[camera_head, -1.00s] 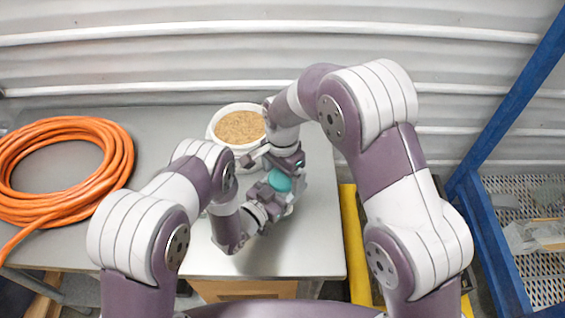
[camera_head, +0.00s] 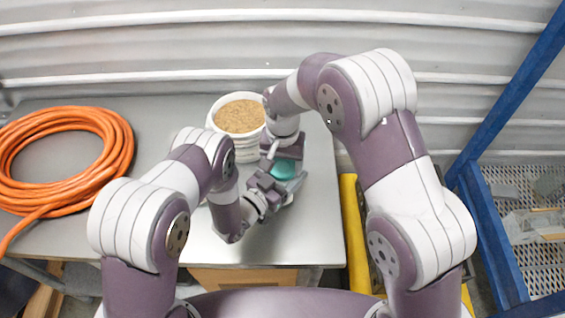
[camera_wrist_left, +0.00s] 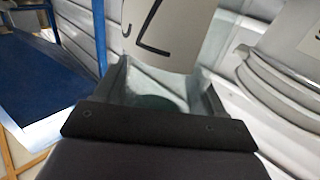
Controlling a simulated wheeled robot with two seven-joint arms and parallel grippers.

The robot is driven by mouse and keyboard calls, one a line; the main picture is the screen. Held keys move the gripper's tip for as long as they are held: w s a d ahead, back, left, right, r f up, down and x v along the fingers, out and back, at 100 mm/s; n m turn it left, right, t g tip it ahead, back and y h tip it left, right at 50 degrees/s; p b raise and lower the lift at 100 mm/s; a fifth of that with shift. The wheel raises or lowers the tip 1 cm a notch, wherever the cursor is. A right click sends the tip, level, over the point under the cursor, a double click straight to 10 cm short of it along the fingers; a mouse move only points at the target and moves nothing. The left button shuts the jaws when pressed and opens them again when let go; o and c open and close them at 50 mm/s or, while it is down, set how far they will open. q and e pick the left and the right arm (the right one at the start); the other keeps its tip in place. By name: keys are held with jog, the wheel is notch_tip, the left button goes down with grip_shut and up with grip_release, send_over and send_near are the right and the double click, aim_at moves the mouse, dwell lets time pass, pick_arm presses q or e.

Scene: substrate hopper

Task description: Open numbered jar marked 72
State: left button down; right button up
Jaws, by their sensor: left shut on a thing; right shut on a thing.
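The jar shows in the left wrist view as greenish clear glass (camera_wrist_left: 150,98) with a white label (camera_wrist_left: 172,30). The label's black digits are tilted and cut off by the picture's top edge, so I cannot read the whole number. My left gripper (camera_wrist_left: 165,92) is shut on the jar, with one finger on each side. In the head view a teal lid (camera_head: 285,169) shows between my grippers above the table. My right gripper (camera_head: 290,165) comes down from above and is shut on the lid. I cannot tell whether lid and jar are touching.
A white tub (camera_head: 234,143) of brown grainy substrate stands just behind the grippers. A coiled orange hose (camera_head: 118,150) lies at the left of the grey table (camera_head: 200,262). A blue frame (camera_head: 505,250) with a mesh shelf stands at right. The table's front middle is clear.

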jog(key=o, duration=1.2)
jog(key=shift+c, duration=0.2)
